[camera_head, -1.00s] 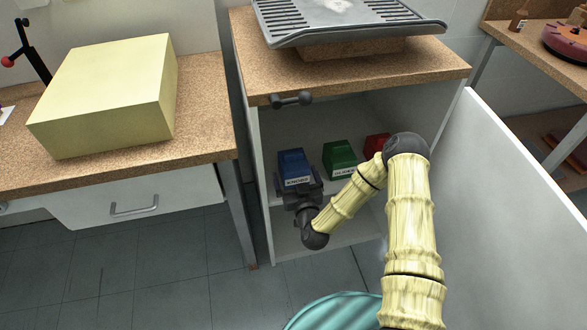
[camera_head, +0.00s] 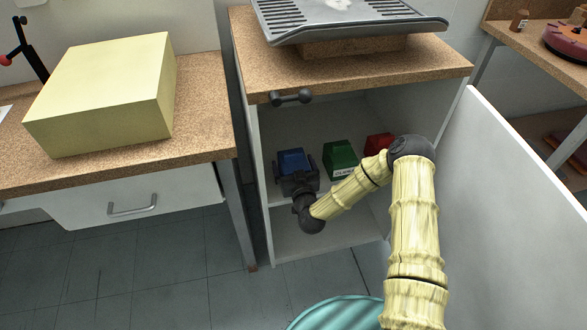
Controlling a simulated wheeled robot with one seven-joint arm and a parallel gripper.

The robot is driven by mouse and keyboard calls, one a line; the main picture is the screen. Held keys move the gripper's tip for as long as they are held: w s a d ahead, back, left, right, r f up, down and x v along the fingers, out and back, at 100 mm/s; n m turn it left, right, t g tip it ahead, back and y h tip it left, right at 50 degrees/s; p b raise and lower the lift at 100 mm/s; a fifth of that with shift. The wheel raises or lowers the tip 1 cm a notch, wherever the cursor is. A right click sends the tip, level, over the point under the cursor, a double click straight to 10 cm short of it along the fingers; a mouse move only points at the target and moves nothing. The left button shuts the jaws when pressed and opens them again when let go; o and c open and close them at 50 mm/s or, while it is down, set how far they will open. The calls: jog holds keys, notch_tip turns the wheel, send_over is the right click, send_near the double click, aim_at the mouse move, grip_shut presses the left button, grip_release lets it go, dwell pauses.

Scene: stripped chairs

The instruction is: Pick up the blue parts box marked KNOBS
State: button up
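The blue parts box (camera_head: 291,160) sits on the shelf inside the open cabinet, leftmost in a row of bins. Its front label, which read KNOBS earlier, is now hidden behind my gripper. My gripper (camera_head: 296,172) is at the front of the blue box, with one dark finger on its left side and one on its right. The fingers look spread about as wide as before, so the gripper appears open around the box. Whether either finger touches it is too small to tell.
A green box (camera_head: 340,157) with a white label and a red box (camera_head: 378,145) stand to the right on the same shelf. The cabinet's wooden top (camera_head: 350,72) is close above. An open white door (camera_head: 515,190) stands at the right.

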aim_at(294, 153)
jog(key=shift+w, duration=0.1)
jog(key=c, duration=1)
jog(key=shift+o, duration=0.2)
jog(key=shift+a, duration=0.2)
notch_tip(294, 153, up, 10)
jog(key=p, duration=0.3)
jog(key=shift+d, duration=0.15)
